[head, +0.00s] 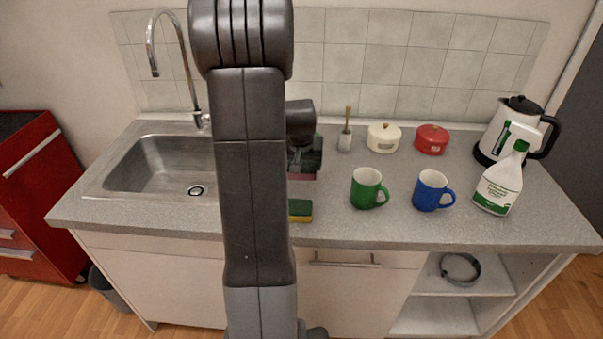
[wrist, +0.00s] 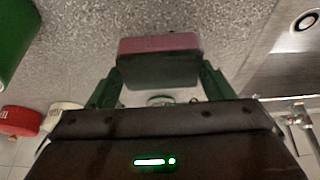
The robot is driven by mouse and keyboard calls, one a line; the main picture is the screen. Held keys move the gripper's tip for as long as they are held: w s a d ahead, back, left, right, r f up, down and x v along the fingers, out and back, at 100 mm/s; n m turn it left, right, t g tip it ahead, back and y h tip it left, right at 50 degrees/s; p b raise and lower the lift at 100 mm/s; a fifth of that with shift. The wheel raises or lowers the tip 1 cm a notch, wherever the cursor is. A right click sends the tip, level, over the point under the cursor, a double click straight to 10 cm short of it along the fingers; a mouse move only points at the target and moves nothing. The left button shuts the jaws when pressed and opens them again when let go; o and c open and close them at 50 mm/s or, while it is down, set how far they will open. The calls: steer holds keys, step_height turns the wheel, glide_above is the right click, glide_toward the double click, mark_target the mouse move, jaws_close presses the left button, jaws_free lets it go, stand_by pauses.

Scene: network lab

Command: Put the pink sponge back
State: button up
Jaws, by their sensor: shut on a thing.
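The pink sponge (wrist: 160,44) is between the two fingers of my gripper (wrist: 158,76) in the wrist view, with its pink face and a darker greenish side showing. My gripper is shut on it. In the head view my gripper (head: 304,160) is partly hidden behind my arm, and only a thin pink edge of the sponge (head: 302,177) shows below it. It appears held above the counter to the right of the sink; the exact height is hard to tell. A green and yellow sponge (head: 300,210) lies near the counter's front edge, partly hidden by my arm.
The sink (head: 150,170) is on the left. A green mug (head: 367,188), blue mug (head: 431,190), spray bottle (head: 500,182) and kettle (head: 505,135) stand to the right. A brush in a holder (head: 346,138), a cream pot (head: 383,137) and a red pot (head: 431,140) stand behind.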

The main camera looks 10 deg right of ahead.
mark_target(302, 170)
step_height(302, 170, down, 4)
steer(key=shift+f, duration=0.1)
steer(key=o, duration=1)
steer(key=v, duration=1.2)
steer(key=shift+b, duration=0.35)
